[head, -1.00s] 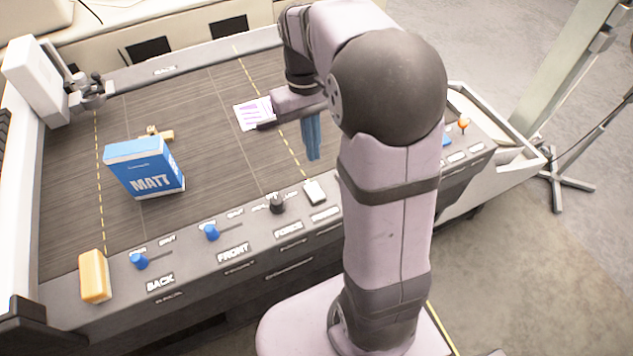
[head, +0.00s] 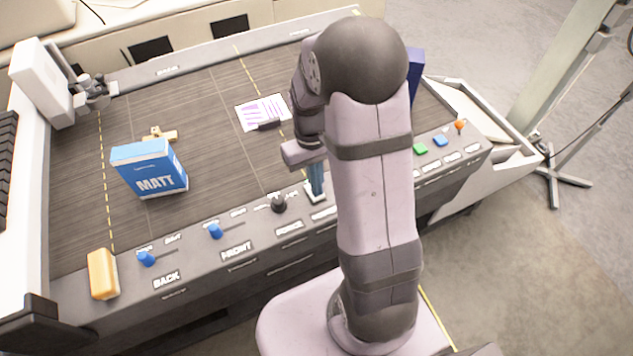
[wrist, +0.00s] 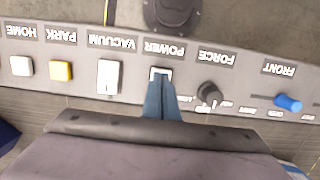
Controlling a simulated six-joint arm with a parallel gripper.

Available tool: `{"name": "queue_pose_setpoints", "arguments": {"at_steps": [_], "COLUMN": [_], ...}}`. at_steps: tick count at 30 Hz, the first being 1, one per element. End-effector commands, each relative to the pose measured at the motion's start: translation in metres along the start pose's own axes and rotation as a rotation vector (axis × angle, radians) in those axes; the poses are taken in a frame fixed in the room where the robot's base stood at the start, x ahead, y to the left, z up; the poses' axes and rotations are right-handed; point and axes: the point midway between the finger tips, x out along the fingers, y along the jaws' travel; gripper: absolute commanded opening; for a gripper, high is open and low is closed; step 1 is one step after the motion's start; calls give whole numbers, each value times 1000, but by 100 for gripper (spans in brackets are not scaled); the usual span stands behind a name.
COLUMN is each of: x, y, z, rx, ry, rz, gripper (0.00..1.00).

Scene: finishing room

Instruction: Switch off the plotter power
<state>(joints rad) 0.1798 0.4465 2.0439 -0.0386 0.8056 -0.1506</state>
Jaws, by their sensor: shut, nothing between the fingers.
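The plotter's power switch (wrist: 160,71) is a small pale rocker in a dark surround, by the POWER label (wrist: 164,49), which reads upside down in the wrist view. In the head view the switch (head: 311,198) is on the front panel, partly covered by my fingers. My gripper (wrist: 160,82) is shut and empty, its blue fingers pointing down at the switch. The fingertips overlap the switch's near edge in the wrist view; I cannot tell whether they touch it. In the head view my gripper (head: 317,194) is at the same switch. Which way the rocker is tipped is unclear.
The white VACUUM rocker (wrist: 110,77) and dark FORCE knob (wrist: 209,94) flank the switch. Blue sliders (head: 215,231) and a yellow block (head: 103,274) are along the panel to the left. A blue MATT box (head: 150,170) and printed sheet (head: 262,111) are on the bed.

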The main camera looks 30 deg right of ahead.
Motion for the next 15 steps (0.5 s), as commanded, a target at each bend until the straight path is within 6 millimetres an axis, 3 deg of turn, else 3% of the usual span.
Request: {"name": "queue_pose_setpoints", "arguments": {"at_steps": [15], "x": [7], "y": [0], "z": [3], "rx": [0], "ry": [-4], "rz": [-1], "gripper": [0]}}
